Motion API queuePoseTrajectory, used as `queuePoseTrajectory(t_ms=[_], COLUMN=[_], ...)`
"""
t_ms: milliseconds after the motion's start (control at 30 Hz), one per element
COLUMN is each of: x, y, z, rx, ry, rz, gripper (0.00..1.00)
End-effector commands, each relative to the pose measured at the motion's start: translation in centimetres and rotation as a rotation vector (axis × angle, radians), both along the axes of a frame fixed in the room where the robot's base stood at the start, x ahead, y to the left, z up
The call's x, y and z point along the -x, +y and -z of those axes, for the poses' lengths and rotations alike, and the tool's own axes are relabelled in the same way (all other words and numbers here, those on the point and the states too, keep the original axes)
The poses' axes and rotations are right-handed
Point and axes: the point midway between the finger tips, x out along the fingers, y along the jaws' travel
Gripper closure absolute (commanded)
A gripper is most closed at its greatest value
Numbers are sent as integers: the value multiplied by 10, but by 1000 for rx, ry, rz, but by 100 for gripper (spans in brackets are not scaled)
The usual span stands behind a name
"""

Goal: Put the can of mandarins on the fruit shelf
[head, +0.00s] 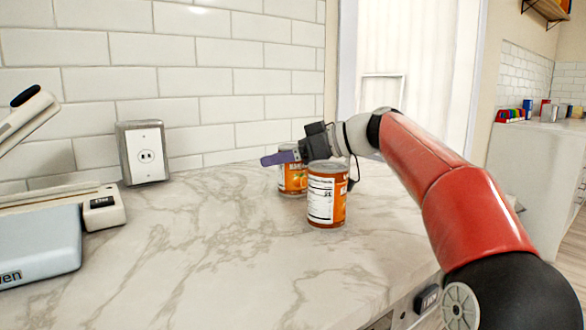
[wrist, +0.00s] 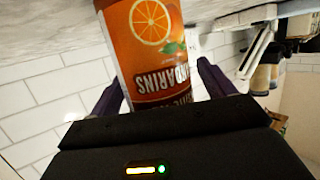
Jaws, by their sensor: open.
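A can of mandarins (wrist: 155,50) with an orange label and a fruit picture fills the middle of the wrist view, where it appears upside down. In the head view it looks to be the rear can (head: 293,182), standing on the marble counter and partly hidden. My gripper (head: 284,156) is open, with its purple fingers on either side of this can near its top. Whether the fingers touch it cannot be told. A second can (head: 327,200), with an orange label and a white panel facing the camera, stands just in front. No shelf can be identified as the fruit shelf.
A blue-grey appliance (head: 40,245) stands at the left of the counter (head: 190,265), near a wall outlet (head: 147,153). White tiles close off the back. The counter's middle is clear. At far right are another counter with several small items and a wooden wall shelf (head: 548,10).

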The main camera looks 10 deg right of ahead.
Motion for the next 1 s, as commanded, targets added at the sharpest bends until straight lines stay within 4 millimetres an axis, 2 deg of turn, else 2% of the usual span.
queuePoseTrajectory(t_ms=[133,167,633,867,1000], x=[0,0,0,0,0], y=[0,0,0,0,0], z=[0,0,-1,-3,-13], rx=[0,-1,-1,-2,-1], ry=[0,1,-1,-1,-2], rz=[0,0,0,0,-2], gripper=[18,21,82,82,82])
